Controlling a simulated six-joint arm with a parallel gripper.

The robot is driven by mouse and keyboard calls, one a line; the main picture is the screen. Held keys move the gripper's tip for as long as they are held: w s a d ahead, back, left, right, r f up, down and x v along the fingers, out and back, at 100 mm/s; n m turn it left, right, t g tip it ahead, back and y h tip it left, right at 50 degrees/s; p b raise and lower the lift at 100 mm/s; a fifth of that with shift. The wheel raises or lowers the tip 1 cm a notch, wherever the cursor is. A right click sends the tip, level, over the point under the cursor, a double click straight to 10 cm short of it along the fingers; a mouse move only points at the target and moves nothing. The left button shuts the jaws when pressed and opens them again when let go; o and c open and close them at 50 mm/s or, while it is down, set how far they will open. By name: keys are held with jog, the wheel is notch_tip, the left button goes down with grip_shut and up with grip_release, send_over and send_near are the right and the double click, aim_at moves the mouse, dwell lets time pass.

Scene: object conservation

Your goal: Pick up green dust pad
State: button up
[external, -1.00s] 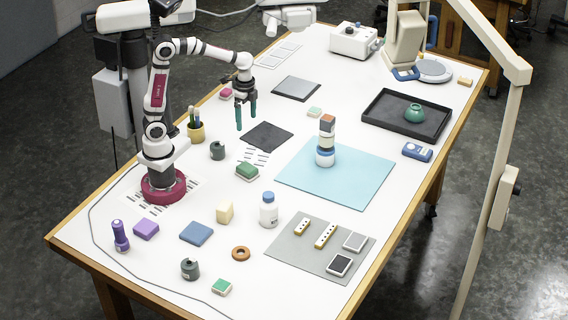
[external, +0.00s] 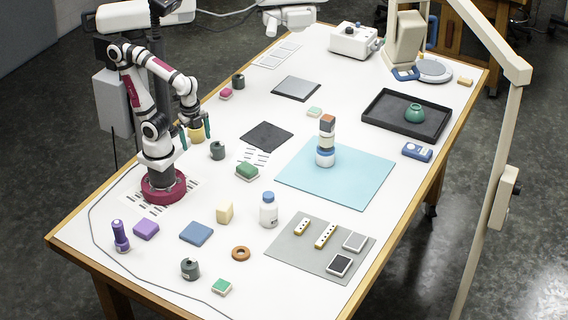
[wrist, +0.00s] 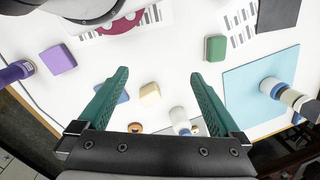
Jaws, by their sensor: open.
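A green pad (external: 247,171) with a pale underside lies on the white table, right of my arm's base; it is the likeliest dust pad. It also shows in the wrist view (wrist: 215,48), beyond the right fingertip. A smaller green-topped block (external: 221,287) lies near the front edge, and a pale green one (external: 314,112) farther back. My gripper (external: 195,134) is open and empty, above the table in front of the yellow cup, left of and behind the green pad. In the wrist view its teal fingers (wrist: 159,74) are wide apart with bare table between their tips.
The yellow cup (external: 196,131) is partly hidden by my gripper. A dark green jar (external: 217,151) stands between gripper and pad. A cream block (external: 225,213), white bottle (external: 268,211) and blue block (external: 196,233) lie nearer the front.

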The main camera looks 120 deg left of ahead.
jog(key=shift+s+d+f+m, duration=0.3)
jog(key=shift+s+d+f, duration=0.1)
jog(key=shift+s+f, duration=0.4)
